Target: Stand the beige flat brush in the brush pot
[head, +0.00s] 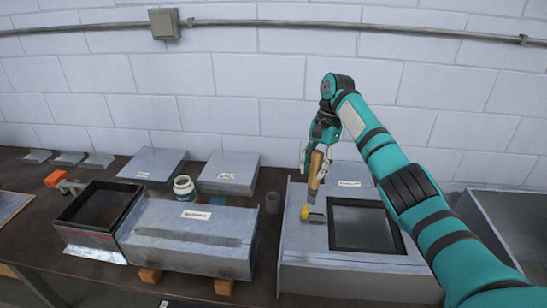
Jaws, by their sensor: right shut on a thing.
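My right gripper (316,158) is shut on the beige flat brush (315,172), gripping it near the upper end of its handle. The brush hangs nearly upright, with its dark lower end pointing down above the left side of a grey metal box. A small grey cup (273,203), which looks like the brush pot, stands on the bench to the left of the brush, apart from it. I cannot see into the cup. My left gripper is not in view.
A white jar (183,188), a long duct piece (190,235) and labelled grey boxes (230,172) stand left. A grey bin (510,220) is right.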

